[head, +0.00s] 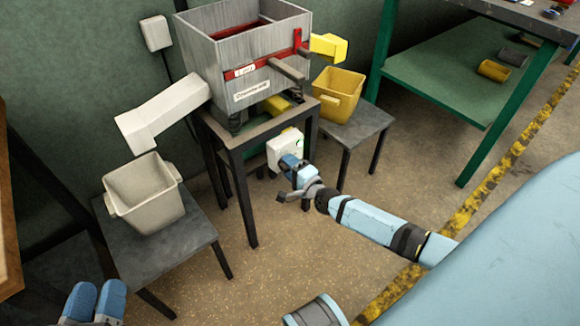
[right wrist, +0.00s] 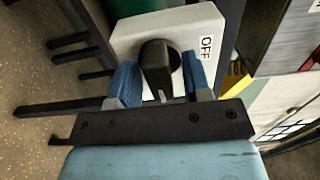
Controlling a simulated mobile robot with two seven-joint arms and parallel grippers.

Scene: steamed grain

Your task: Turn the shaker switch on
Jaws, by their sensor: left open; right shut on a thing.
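The shaker switch is a pale box (head: 284,148) on the front of the shaker's stand in the head view. In the right wrist view the switch box (right wrist: 135,35) carries a dark rotary knob (right wrist: 157,62) and an "OFF" label on its right side. My right gripper (head: 293,164) is at the box, and its blue fingers (right wrist: 158,84) are shut on the knob, one on each side. The grey shaker (head: 228,54) stands on a dark table above. My left gripper (head: 95,302) is open and empty at the lower left; its fingertips are apart.
A white bucket (head: 136,212) stands on a low table at the left under a white chute (head: 163,110). A yellow bucket (head: 347,84) stands on another low table at the right. A green-legged workbench (head: 445,72) is at the upper right. The floor in front is clear.

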